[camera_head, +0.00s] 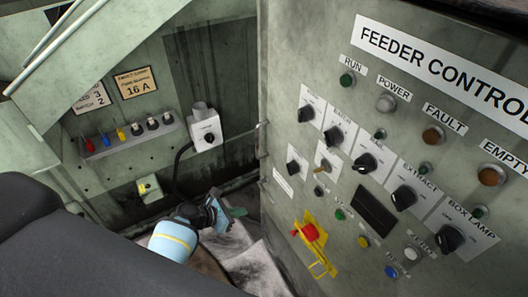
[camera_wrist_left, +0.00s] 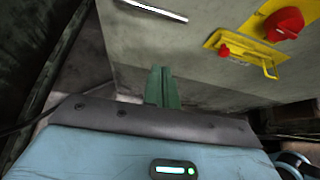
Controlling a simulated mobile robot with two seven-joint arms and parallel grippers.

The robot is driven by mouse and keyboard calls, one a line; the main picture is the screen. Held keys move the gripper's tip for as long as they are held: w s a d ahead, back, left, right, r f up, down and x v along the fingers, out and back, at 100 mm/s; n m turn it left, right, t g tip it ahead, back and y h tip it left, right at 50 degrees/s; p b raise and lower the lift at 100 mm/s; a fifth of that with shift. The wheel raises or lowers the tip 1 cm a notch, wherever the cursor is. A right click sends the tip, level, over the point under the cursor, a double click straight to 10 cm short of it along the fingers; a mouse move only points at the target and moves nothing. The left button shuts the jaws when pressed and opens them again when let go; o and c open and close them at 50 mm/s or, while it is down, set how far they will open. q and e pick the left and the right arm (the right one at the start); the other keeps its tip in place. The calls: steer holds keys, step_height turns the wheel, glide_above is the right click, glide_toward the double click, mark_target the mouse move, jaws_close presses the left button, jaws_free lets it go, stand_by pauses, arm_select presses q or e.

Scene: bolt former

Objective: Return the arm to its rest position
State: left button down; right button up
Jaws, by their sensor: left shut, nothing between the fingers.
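My left gripper (camera_head: 237,212) is low in the head view, at the end of the light blue wrist, left of the control panel's lower edge. In the left wrist view its green fingers (camera_wrist_left: 163,86) are together and hold nothing. They appear apart from the panel, though the exact gap is hard to judge. My dark upper arm fills the lower left of the head view. I do not see my right gripper.
The feeder control panel (camera_head: 275,100) with knobs, lamps and buttons stands at the right. A red knob on a yellow bracket (camera_head: 318,268) juts from it; the bracket also shows in the wrist view (camera_wrist_left: 232,45). A switch box (camera_head: 206,132) and a rack of plugs (camera_head: 125,140) are at the back left.

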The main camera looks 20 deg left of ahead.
arm_select(q)
steer(key=s+a+f+m+g+y, duration=0.1)
steer(key=s+f+m+y, duration=0.15)
steer(key=s+m, duration=0.55)
steer(key=s+f+m+g+y, duration=0.15)
steer(key=s+f+m, duration=0.35)
steer(key=s, duration=0.5)
steer(key=s+d+r+m+t, duration=0.1)
steer(key=s+d+r+m, duration=0.2)
steer(key=s+r+m, duration=0.2)
steer(key=s+d+r+m+t+y, duration=0.1)
steer(key=s+d+r+m, duration=0.3)
steer(key=m, duration=0.8)
steer(key=s+r, duration=0.2)
steer(key=s, duration=0.2)
steer(key=shift+s+r+m+y+p, duration=0.15)
steer(key=shift+s+m+y+p, duration=0.15)
steer(key=shift+s+m+p, duration=0.1)
arm_select(e)
steer(key=shift+w+r, duration=0.45)
steer(key=shift+r, duration=0.05)
arm_select(q)
steer(key=c, duration=2.1)
jaws_free()
